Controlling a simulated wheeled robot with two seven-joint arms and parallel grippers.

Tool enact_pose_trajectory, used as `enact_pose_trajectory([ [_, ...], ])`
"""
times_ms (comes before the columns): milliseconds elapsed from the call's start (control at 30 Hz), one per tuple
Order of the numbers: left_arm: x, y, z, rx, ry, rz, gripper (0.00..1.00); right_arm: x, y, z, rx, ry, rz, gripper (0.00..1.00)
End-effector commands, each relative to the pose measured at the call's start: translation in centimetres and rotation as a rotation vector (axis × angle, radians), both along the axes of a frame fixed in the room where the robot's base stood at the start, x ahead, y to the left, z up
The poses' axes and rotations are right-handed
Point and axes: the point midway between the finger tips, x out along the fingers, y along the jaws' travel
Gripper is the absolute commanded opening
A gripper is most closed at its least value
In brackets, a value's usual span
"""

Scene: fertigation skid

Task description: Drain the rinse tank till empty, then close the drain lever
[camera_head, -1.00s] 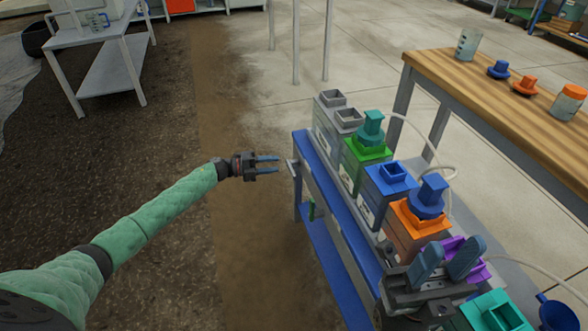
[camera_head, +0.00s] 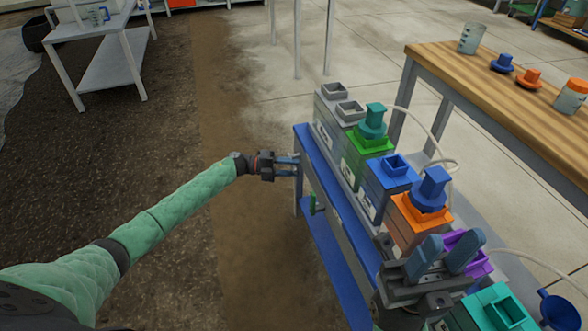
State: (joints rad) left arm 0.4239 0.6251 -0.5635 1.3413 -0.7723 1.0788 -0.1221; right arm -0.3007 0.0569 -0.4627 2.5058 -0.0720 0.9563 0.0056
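My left gripper (camera_head: 287,166) reaches the far left end of the blue skid (camera_head: 338,190). Its two fingers are apart, around or beside the small pale lever at the skid's edge; the fingers hide most of that lever, and I cannot tell whether they touch it. A small green handle (camera_head: 312,203) hangs on the skid's left side, below and right of this gripper. A grey tank with two square openings (camera_head: 349,110) stands at the skid's far end; its contents are not visible. My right gripper (camera_head: 446,254) is open and empty, over the skid's near end.
Tanks with green (camera_head: 370,143), blue (camera_head: 393,172), orange (camera_head: 424,212), purple and teal tops line the skid. A wooden bench (camera_head: 470,85) with cups and blue and orange caps stands at right. A white table (camera_head: 85,35) is at upper left. The floor left of the skid is clear.

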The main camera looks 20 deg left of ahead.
Motion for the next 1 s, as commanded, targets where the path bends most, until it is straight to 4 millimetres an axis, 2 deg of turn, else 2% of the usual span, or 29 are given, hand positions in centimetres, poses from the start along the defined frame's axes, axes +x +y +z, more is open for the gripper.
enact_pose_trajectory([
  [133, 0.22, -1.08, -0.03, 0.0, 0.0, 0.001, 0.4, 0.01, 0.04, -0.11, 0.0, 0.001, 0.003, 0.36],
  [367, 0.24, -1.17, -0.02, 0.001, 0.0, 0.001, 0.4, 0.0, 0.01, -0.1, -0.002, 0.0, 0.004, 0.36],
  [567, 0.23, -1.15, -0.03, 0.001, 0.0, 0.001, 0.03, 0.01, -0.02, -0.08, -0.002, 0.0, 0.003, 0.36],
  [600, 0.23, -1.14, -0.03, 0.001, 0.0, 0.001, 0.0, 0.01, -0.02, -0.08, -0.002, 0.0, 0.003, 0.36],
  [1000, 0.24, -1.12, 0.27, -0.022, 0.032, 0.001, 0.0, 0.02, -0.08, 0.39, -0.002, -0.003, -0.003, 0.36],
])
